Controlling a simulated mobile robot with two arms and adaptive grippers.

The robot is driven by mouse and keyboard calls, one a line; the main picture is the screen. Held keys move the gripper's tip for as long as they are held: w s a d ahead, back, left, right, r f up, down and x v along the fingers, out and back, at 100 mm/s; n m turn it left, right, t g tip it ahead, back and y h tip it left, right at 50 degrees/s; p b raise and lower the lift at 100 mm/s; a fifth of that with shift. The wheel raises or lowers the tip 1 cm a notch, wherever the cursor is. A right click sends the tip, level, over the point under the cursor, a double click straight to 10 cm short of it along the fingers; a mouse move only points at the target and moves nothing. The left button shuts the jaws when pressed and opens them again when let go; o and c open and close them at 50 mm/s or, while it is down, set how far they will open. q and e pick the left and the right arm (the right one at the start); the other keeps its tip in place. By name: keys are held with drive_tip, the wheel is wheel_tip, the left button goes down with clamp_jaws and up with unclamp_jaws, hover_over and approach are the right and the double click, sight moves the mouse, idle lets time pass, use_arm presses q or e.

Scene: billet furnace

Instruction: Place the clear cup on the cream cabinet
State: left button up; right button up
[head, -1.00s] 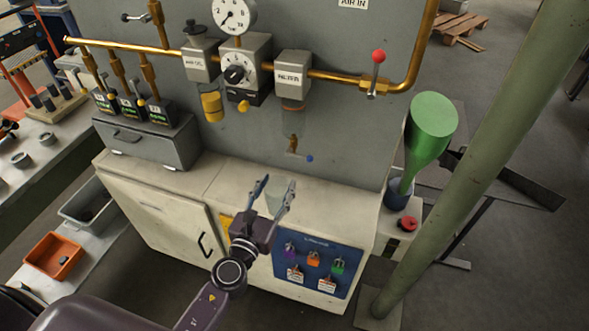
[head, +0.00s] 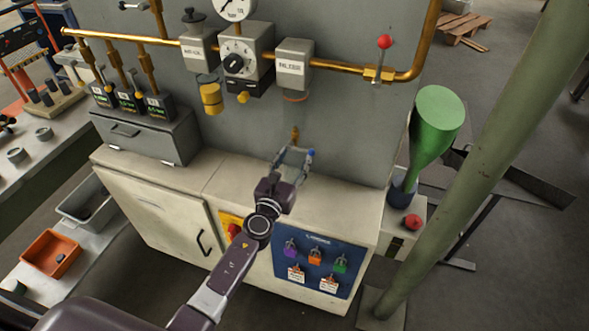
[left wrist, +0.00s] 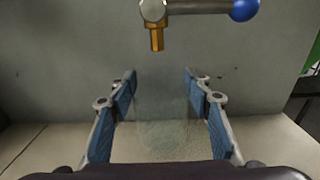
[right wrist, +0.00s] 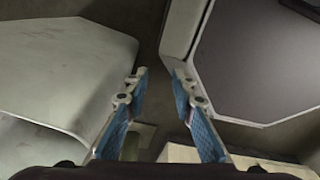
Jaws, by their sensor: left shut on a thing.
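The clear cup (left wrist: 162,118) is faint and see-through between the fingers of my left gripper (left wrist: 160,85), which is shut on it. In the head view my left gripper (head: 293,155) is over the back of the cream cabinet (head: 345,205), close to the grey panel, and hides most of the cup. A brass spout (left wrist: 156,35) with a blue-knobbed handle is just above and beyond the cup. I cannot tell whether the cup touches the cabinet top. My right gripper (right wrist: 158,75) shows only in its wrist view, open and empty.
The grey panel (head: 350,130) with brass pipe and gauge stands behind the cabinet top. A grey drawer box (head: 150,138) sits at the left of the top; its right part is clear. A green funnel-like vessel (head: 435,115) and a green post (head: 470,150) stand at the right.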

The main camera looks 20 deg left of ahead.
sight(298, 158)
use_arm(q)
wheel_tip(298, 158, down, 3)
drive_tip(key=shift+r+b, duration=0.1)
drive_tip(key=shift+b, duration=0.7)
drive_tip(key=shift+w, duration=0.2)
drive_tip(key=shift+f+b, duration=0.3)
drive_tip(key=shift+f, duration=0.05)
drive_tip(key=o, duration=1.3)
drive_tip(key=shift+r, duration=0.1)
drive_tip(key=shift+r, duration=0.1)
